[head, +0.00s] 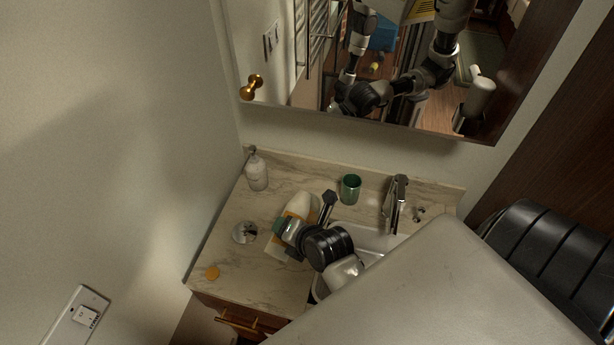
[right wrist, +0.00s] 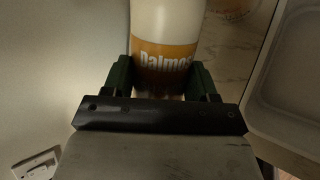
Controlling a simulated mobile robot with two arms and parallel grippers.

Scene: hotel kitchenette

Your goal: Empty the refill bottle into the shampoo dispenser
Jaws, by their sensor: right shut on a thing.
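The refill bottle (head: 303,204) is white with an orange label. My right gripper (head: 289,229) is shut around it above the counter. In the right wrist view the bottle (right wrist: 167,20) sits between the two green-black fingers of the gripper (right wrist: 166,80), its label facing the camera. Its ends are cut off or hidden there, and I cannot tell whether it touches the counter. A pale bottle with a pump top, seemingly the shampoo dispenser (head: 257,174), stands upright at the counter's back left corner, apart from the gripper. My left gripper does not show directly.
A green cup (head: 350,188) stands behind the sink (head: 372,238), left of the faucet (head: 398,195). A shiny round metal piece (head: 244,232) and an orange disc (head: 212,272) lie on the marble counter (head: 222,250). A mirror (head: 300,90) hangs behind; a wall bounds the left.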

